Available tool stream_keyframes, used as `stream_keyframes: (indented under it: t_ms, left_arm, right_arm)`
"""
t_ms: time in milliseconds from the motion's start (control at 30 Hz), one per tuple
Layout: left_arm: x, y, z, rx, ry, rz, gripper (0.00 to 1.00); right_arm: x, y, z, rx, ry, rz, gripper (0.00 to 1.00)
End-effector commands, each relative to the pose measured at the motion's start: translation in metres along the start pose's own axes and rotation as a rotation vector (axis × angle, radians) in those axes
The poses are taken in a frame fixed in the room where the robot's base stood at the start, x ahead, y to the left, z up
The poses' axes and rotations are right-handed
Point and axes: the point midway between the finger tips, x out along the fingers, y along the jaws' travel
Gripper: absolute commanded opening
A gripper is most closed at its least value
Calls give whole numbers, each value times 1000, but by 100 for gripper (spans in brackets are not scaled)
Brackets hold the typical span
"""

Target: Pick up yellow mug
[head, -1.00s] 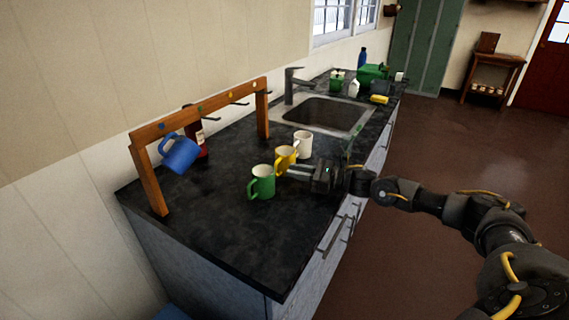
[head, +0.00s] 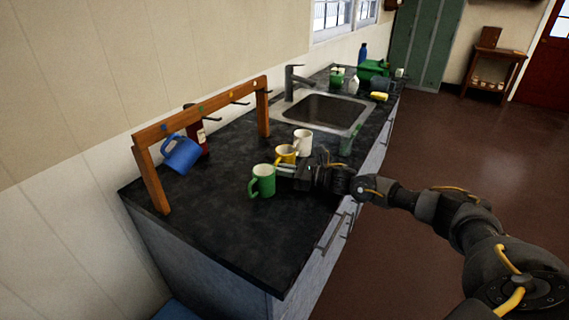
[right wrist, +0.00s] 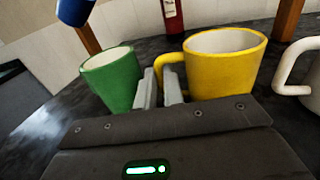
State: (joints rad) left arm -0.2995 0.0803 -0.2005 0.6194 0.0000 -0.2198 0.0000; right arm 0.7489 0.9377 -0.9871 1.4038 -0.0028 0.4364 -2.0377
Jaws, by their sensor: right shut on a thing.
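The yellow mug (head: 284,155) stands on the dark counter between the green mug (head: 262,181) and the white mug (head: 303,142). My right gripper (head: 288,170) reaches in from the right and is shut on the yellow mug's handle. In the right wrist view, the yellow mug (right wrist: 222,66) is upright with its handle between the two fingers (right wrist: 161,88). The green mug (right wrist: 113,78) is close on the left of the fingers. I cannot tell whether they touch it. My left gripper is not in view.
A wooden frame (head: 203,104) with pegs stands at the counter's back left, with a blue mug (head: 181,154) hanging tilted on it. A dark red bottle (head: 201,141) stands behind. The sink (head: 327,112) lies farther back. The front left counter is clear.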

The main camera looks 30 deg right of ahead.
Motion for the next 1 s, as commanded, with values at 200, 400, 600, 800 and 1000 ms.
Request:
stream_keyframes:
  t_ms: [200,400,600,800,1000]
  left_arm:
    - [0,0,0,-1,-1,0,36]
    - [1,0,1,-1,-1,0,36]
    - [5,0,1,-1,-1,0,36]
    - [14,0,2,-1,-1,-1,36]
    - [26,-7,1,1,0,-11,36]
  right_arm:
    - [0,0,1,-2,-2,0,0]
    - [0,-1,7,-3,-4,-1,0]
    - [0,-1,29,-4,-4,0,0]
    - [-21,16,60,-5,-2,1,0]
    - [-49,40,93,-4,1,0,0]
